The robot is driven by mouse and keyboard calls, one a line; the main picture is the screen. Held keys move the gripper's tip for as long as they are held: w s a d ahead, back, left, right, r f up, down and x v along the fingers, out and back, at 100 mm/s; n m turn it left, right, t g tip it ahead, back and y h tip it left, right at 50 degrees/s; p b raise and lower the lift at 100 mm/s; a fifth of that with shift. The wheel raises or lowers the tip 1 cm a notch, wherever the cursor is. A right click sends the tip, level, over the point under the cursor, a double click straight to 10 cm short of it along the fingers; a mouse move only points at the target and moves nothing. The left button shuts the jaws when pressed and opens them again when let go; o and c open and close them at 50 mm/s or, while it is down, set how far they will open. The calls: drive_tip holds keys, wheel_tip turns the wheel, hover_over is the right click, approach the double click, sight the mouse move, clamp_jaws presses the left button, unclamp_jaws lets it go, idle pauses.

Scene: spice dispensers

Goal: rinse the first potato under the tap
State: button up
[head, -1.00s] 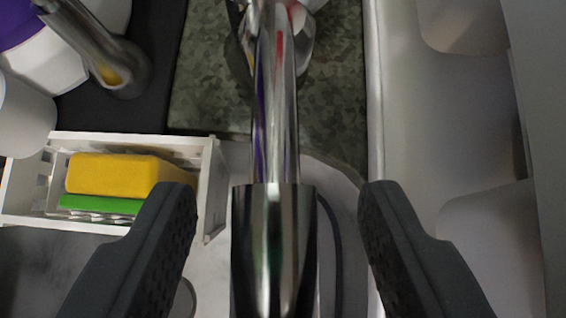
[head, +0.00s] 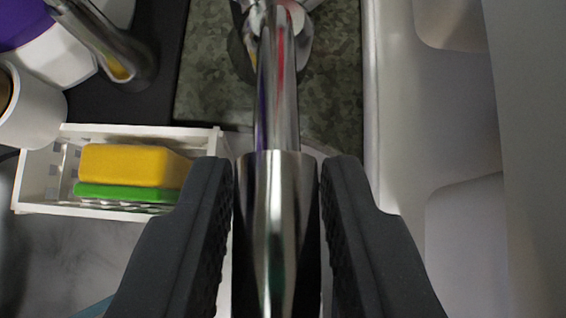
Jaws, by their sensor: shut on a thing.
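The chrome tap (head: 277,110) runs from its base at the top middle of the view straight down toward me. My gripper (head: 277,175) is shut on the tap's thick polished end, with one dark finger touching or nearly touching each side of it. No potato shows in this view. The lower part of the tap's end runs out of the bottom edge. I cannot see any water.
A white caddy (head: 120,210) with a yellow and green sponge (head: 135,172) stands left of the tap. A white cup (head: 30,110) and another metal spout (head: 105,40) are at the upper left. A pale moulded surface (head: 430,100) fills the right side.

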drive_tip(key=o, duration=0.9)
drive_tip(key=shift+s+r, duration=0.1)
drive_tip(key=shift+r, duration=0.05)
drive_tip(key=v, duration=0.6)
drive_tip(key=shift+s+r, duration=0.25)
drive_tip(key=shift+s, duration=0.05)
